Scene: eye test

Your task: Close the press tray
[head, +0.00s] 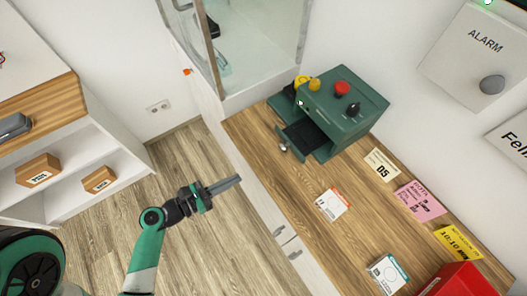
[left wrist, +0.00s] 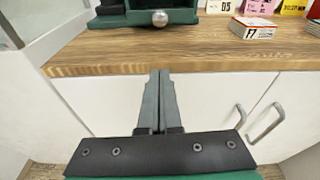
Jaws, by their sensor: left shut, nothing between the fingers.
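The green press (head: 345,115) stands on the wooden counter against the wall. It has a red button and a black knob on top, with yellow parts near its back left. Its dark tray (head: 298,139) sticks out of the front, pulled out, with a round pale knob (head: 283,148) on its front. The knob (left wrist: 160,18) also shows at the top of the left wrist view. My left gripper (head: 238,179) is shut and empty, in front of the counter edge, apart from the tray and pointing toward the counter. Its closed fingers (left wrist: 159,76) point toward the knob in the left wrist view.
On the wooden counter (head: 275,185), a small box (head: 333,203) lies nearest the press; another box (head: 388,272) and a red object (head: 465,280) are farther off. Cards line the wall side. A glass-sided cabinet (head: 260,50) stands left of the press. Cupboard handles (left wrist: 265,122) protrude below the counter.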

